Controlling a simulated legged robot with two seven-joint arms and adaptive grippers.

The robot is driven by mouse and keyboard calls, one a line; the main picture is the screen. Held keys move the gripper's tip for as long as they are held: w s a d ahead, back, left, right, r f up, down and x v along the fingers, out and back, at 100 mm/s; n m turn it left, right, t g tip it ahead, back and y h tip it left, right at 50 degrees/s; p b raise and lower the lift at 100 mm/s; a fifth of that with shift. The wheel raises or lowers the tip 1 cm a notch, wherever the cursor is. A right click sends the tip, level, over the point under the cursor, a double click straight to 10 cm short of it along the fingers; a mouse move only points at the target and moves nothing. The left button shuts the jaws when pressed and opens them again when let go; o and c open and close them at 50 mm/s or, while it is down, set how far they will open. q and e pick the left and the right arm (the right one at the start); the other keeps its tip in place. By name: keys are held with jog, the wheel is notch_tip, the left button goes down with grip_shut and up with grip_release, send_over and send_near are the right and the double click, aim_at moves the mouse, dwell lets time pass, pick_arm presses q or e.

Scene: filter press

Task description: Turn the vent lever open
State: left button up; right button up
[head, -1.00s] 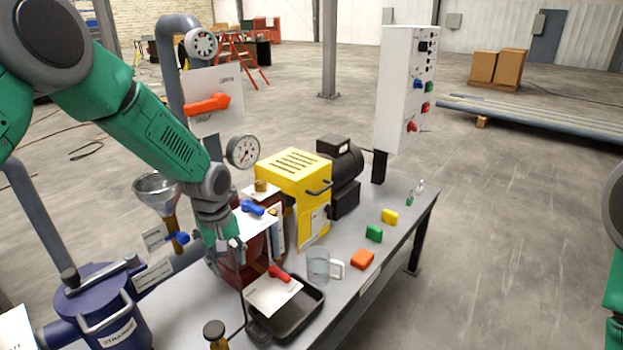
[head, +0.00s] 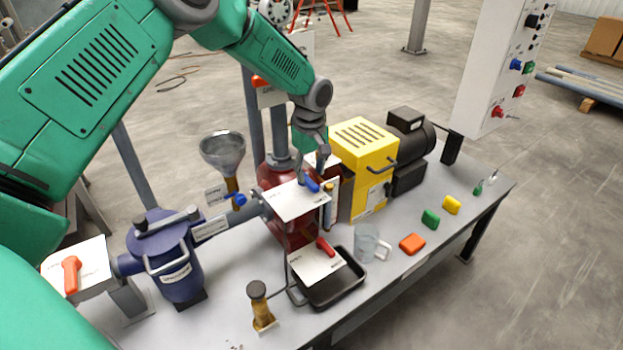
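Several small coloured levers are in the head view; I cannot read which label says vent. A blue lever (head: 311,184) sits on a white plate (head: 290,204) on top of the dark red vessel (head: 276,178). My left gripper (head: 305,176) points down at this blue lever, its fingers small and close to it. I cannot tell whether they touch it or how far they are spread. A red lever (head: 326,247) is on a lower white plate (head: 312,266). Another blue lever (head: 240,200) is under the funnel. My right gripper is out of view.
A yellow pump housing (head: 362,150) stands right of the vessel. A black tray (head: 335,290), glass jug (head: 366,241) and brass-coloured post (head: 262,308) are at the front. A blue strainer (head: 170,255) and funnel (head: 222,152) stand left. The grey table's (head: 400,285) right part holds small coloured blocks.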

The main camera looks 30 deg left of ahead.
aim_at(311, 182)
pick_arm(q)
jog(key=shift+s+d+f, duration=0.1)
jog(key=shift+d+f, duration=0.05)
jog(key=shift+f, duration=0.4)
jog(key=shift+d+f, duration=0.1)
jog(key=shift+f, duration=0.45)
jog(key=shift+d+f, duration=0.2)
jog(key=shift+f, duration=0.25)
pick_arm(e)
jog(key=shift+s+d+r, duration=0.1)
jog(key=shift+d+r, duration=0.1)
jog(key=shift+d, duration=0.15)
pick_arm(q)
jog(key=shift+a, duration=0.1)
jog(key=shift+a, duration=0.2)
grip_shut()
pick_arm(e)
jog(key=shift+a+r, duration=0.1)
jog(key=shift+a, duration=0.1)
